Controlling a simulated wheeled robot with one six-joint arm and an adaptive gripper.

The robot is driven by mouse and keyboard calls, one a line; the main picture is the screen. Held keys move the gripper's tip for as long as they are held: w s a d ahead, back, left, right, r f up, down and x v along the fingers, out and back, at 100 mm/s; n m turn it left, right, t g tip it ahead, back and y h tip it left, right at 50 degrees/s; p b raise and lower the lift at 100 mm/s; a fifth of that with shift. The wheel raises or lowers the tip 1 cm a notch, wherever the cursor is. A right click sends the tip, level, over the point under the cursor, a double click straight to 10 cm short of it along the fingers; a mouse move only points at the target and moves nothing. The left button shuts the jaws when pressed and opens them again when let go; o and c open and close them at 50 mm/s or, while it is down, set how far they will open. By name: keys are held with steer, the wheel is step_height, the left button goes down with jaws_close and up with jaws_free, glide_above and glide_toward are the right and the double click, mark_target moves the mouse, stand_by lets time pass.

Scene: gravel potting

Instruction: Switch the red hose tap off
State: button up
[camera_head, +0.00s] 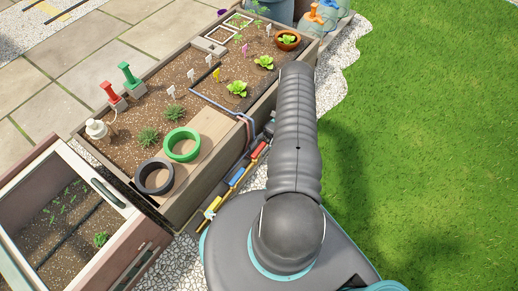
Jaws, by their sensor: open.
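A red upright piece with a flat top (109,91), which looks like the red hose tap, stands on a small grey block at the left edge of the raised soil bed (196,211). A similar green upright piece (127,73) stands just beyond it, on its own grey block. The picture is too small to tell whether the red one is on or off. My arm reaches up the picture along the bed's right side, well to the right of the red piece. My gripper does not show; the far end of the arm hides what lies behind it.
A white bottle-like item (96,129) stands close to the red piece. A cold frame (128,211) stands at lower left. Paving lies left, open lawn right.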

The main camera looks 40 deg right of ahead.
mark_target(259, 148)
step_height(259, 148, up, 9)
steer(key=shift+a+f, duration=0.1)
steer(key=shift+f, duration=0.05)
stand_by(0.7)
